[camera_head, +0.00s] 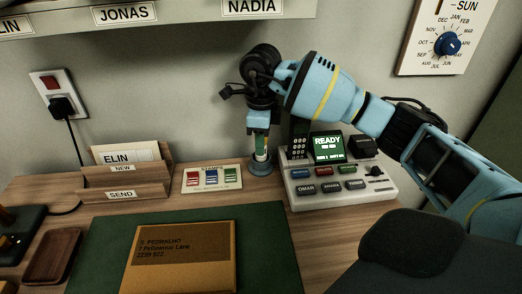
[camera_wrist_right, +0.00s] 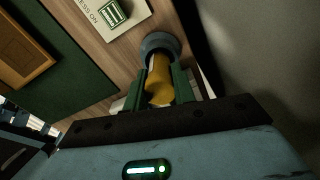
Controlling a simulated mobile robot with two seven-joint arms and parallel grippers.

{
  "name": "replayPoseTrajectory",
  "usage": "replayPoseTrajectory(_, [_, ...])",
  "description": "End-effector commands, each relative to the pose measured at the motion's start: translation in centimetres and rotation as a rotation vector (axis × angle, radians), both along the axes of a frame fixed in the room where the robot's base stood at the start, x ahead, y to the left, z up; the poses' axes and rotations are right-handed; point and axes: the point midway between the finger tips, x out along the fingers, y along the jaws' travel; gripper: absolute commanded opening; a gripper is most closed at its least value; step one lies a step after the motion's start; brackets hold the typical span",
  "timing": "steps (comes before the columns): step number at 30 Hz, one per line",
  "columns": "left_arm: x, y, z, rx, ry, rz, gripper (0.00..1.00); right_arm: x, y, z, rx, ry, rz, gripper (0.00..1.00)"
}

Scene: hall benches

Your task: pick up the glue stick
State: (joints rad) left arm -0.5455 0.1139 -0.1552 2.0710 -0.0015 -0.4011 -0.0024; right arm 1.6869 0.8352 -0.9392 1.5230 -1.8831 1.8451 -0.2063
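The glue stick (camera_wrist_right: 158,80) shows in the right wrist view as a yellow-orange upright piece. It stands in or on a round grey holder (camera_wrist_right: 160,43) at the back of the bench. My right gripper (camera_wrist_right: 166,88) points down with its green fingers on either side of the glue stick. I cannot tell whether the fingers touch it. In the head view the right gripper (camera_head: 261,150) is just above the grey holder (camera_head: 261,167), and its fingers hide most of the glue stick. My left gripper is not in view.
A console (camera_head: 340,187) with a lit READY screen stands close to the right of the holder. A stamp card (camera_head: 212,179) lies to the left, beside a wooden letter rack (camera_head: 125,185). A brown envelope (camera_head: 180,258) lies on a green mat (camera_head: 265,235) in front.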

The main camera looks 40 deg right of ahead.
Motion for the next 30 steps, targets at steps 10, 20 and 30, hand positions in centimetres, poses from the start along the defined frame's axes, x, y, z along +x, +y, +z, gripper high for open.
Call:
replayPoseTrajectory(10, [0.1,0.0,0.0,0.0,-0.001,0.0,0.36,0.0,0.0,0.0,0.0,0.0,0.0,0.03])
replayPoseTrajectory(20, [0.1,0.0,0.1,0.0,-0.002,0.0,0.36,0.1,0.0,1.7,0.001,-0.001,0.0,0.02])
replayPoseTrajectory(30, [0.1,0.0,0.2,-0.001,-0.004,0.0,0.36,-2.0,1.2,3.7,0.0,0.0,0.002,0.02])
